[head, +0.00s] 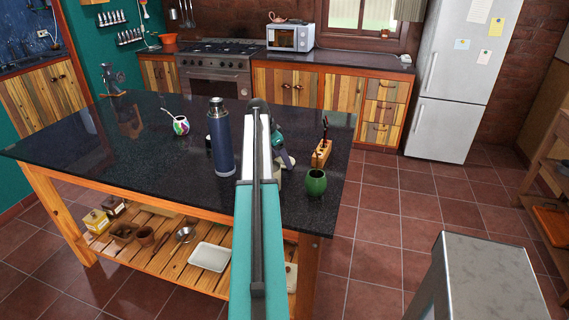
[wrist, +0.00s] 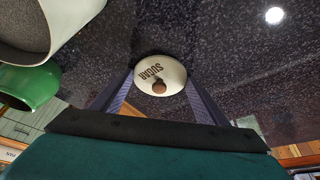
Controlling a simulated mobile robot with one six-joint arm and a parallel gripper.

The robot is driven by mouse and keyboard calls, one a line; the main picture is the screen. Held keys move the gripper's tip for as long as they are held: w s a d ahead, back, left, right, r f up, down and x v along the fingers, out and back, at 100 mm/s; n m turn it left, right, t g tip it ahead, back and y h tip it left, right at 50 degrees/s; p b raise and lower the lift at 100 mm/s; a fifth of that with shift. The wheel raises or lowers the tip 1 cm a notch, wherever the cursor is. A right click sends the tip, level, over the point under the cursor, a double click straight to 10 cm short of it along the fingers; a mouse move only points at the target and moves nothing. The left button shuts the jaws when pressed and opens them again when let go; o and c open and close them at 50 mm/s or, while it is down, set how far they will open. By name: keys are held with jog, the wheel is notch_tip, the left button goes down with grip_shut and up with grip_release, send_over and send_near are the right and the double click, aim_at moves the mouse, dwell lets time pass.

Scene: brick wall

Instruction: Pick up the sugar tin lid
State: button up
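The sugar tin lid (wrist: 160,75) is a round cream disc with the word SUGAR and a brown knob. In the wrist view it lies on the dark speckled worktop, between the tips of my gripper's two fingers (wrist: 160,82). The fingers are spread apart, one on each side of the lid; I cannot tell whether they touch it. A pale open cylinder (wrist: 60,22), perhaps the sugar tin, stands at upper left. In the head view my arm hides the lid, and only part of my gripper (head: 280,148) shows behind it.
A green cup (head: 316,182) stands near the worktop's right edge, with a wooden holder (head: 321,154) behind it. A blue flask (head: 221,140) stands left of my arm, and a colourful mate cup (head: 181,125) farther left.

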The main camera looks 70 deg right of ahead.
aim_at(282, 162)
jog(key=c, duration=0.4)
jog(key=shift+c, duration=0.2)
notch_tip(282, 162, up, 10)
jog(key=b, duration=0.2)
jog(key=shift+b, duration=0.3)
dwell(0.5)
